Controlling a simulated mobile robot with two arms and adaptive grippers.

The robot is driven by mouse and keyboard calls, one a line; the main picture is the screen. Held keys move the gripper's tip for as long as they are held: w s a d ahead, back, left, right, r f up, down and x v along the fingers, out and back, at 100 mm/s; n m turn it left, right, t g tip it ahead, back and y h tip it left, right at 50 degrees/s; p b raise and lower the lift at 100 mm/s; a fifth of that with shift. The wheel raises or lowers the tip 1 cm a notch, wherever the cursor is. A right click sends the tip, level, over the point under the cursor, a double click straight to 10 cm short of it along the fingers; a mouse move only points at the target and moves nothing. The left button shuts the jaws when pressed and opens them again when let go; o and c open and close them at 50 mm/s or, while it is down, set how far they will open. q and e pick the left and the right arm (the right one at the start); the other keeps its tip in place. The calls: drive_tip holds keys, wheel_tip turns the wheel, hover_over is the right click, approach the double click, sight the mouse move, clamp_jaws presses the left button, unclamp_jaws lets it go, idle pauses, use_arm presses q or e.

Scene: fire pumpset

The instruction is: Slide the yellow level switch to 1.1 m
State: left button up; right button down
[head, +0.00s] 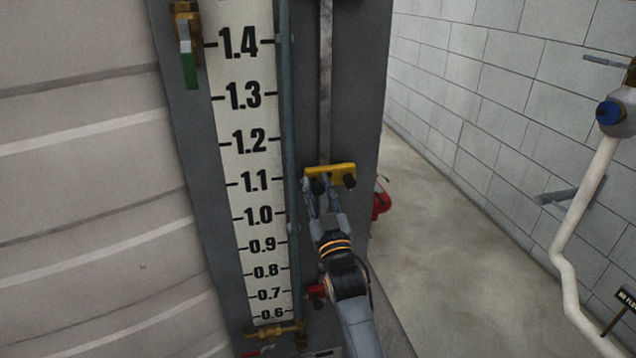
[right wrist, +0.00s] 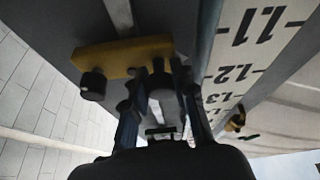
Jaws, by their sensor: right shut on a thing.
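The yellow level switch (head: 332,169) is a small plate with black knobs, mounted on a vertical rail (head: 325,90) right of the white scale (head: 258,215). In the head view it sits roughly level with the 1.1 mark, perhaps slightly above it. My right gripper (head: 315,190) comes from below and is shut on the plate's left knob. In the right wrist view, the yellow plate (right wrist: 115,56) shows with one free knob (right wrist: 92,85) at left. The other knob lies between the fingers (right wrist: 160,85). My left gripper is not in view.
A thin vertical pipe (head: 287,120) runs between scale and rail, close to my right gripper. A brass valve with a green handle (head: 188,65) is at upper left. A red object (head: 380,198) shows behind the panel's right edge. The floor (head: 450,240) at right is open.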

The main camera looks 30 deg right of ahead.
drive_tip(key=shift+f, duration=0.35)
drive_tip(key=c, duration=1)
unclamp_jaws()
drive_tip(key=shift+c, duration=0.2)
drive_tip(key=v, duration=1.2)
